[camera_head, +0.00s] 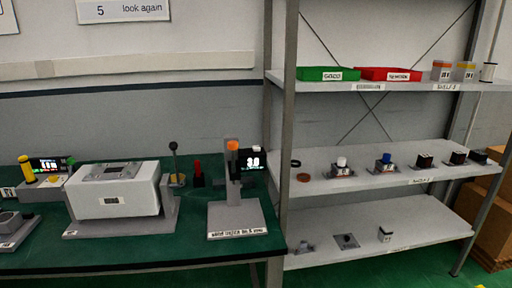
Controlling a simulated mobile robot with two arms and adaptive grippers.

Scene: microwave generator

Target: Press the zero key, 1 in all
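I cannot make out a key marked zero in the head view. A stand (236,215) on the right end of the green table has an orange cap and a black readout (252,159) with bright digits, perhaps 3.0. A second lit display (51,164) stands at the table's left, beside a yellow cylinder (27,169). A white box-shaped unit (116,193) with a grey top panel sits between them on a grey base. Small markings on all of these are too small to read. Neither gripper is in view.
A black-knobbed lever (174,158) and a red post (197,171) stand between the white unit and the stand. A shelf rack (390,182) on the right holds a green bin (328,74), a red bin (390,74) and several small parts. Cardboard boxes (492,215) stand behind it.

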